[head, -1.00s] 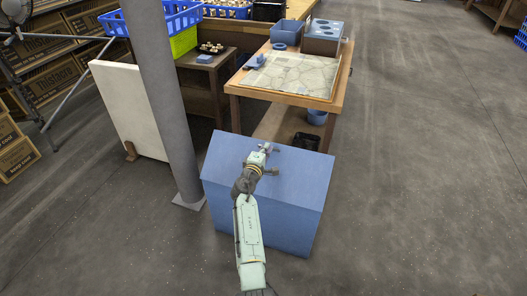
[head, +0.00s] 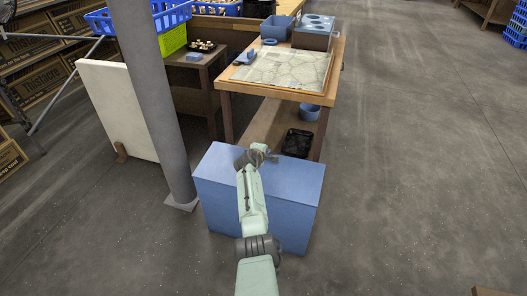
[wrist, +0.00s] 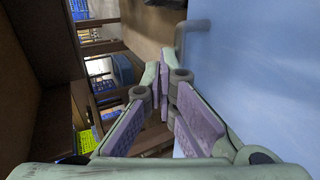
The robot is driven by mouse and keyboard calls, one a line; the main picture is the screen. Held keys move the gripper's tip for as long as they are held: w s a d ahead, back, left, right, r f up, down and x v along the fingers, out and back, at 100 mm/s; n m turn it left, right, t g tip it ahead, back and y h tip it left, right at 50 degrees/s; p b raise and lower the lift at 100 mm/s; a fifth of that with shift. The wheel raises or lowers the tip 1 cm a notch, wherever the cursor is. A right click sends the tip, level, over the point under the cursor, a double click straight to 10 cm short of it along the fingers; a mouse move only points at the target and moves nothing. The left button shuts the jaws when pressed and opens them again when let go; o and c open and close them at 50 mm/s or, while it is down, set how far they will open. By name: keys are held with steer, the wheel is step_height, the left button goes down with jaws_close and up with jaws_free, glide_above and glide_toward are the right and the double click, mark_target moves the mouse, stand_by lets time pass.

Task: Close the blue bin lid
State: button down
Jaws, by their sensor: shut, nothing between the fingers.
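The blue bin (head: 220,212) stands on the floor in front of the wooden table. Its blue lid (head: 298,184) looks flat across the top in the head view; the far edge is partly behind my arm, so I cannot tell if it is fully seated. My gripper (head: 262,153) is at the lid's far edge, shut and empty. In the wrist view my gripper (wrist: 162,95) has its purple finger pads together, beside the smooth blue lid surface (wrist: 260,70). A bar handle (wrist: 181,45) stands out from that surface, just beyond the fingers. Contact with the lid is unclear.
A grey post (head: 165,110) rises close to the bin's left. The wooden table (head: 228,90) stands just behind the bin, with a black tray (head: 298,143) and blue bowl (head: 309,113) on its lower shelf. The floor to the right is clear.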

steer(key=shift+w+f+b, duration=0.15)
steer(key=shift+f+b, duration=0.15)
steer(key=shift+f, duration=0.05)
stand_by(0.3)
